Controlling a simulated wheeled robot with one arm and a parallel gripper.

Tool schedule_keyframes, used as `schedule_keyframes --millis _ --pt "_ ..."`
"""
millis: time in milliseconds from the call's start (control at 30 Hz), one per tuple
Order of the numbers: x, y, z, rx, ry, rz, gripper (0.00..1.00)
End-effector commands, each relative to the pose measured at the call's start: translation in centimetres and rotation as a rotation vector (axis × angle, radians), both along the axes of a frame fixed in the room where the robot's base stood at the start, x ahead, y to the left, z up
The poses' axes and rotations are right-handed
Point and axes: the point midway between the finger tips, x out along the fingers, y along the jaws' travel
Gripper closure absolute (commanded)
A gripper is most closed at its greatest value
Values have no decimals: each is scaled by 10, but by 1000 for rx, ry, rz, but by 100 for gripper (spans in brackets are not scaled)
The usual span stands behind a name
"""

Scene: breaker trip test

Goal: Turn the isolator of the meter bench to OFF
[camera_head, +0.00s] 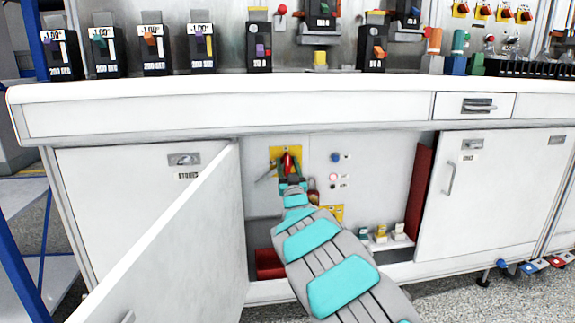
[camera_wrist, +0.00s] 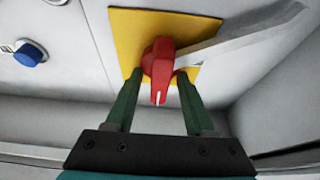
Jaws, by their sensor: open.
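The isolator is a red handle (camera_head: 287,160) on a yellow plate (camera_head: 275,154) inside the open cabinet under the bench. In the wrist view the red handle (camera_wrist: 159,66) stands nearly upright in the picture, with a white mark at its lower end. The yellow plate (camera_wrist: 125,24) is behind it. My gripper (camera_wrist: 160,76) is open, with one green finger on each side of the handle. I cannot tell whether either finger touches it. In the head view my gripper (camera_head: 289,174) is at the plate and partly covers it. No ON or OFF lettering is readable.
A grey bar (camera_wrist: 250,38) juts out beside the handle. A blue button (camera_wrist: 30,54) is on the same panel. The open white door (camera_head: 190,240) stands left of my arm. Small boxes (camera_head: 381,233) sit on a shelf right of it. The bench top (camera_head: 300,88) overhangs the cabinet.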

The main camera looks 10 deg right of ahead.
Motion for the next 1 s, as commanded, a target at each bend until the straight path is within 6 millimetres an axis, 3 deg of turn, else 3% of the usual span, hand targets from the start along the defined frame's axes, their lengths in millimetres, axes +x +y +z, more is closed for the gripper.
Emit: schedule_keyframes --millis 333,800,1000 --pt "2 0 2 0 0 0 46" --pt "2 0 1 0 0 0 98" --pt "2 0 1 0 0 0 100"
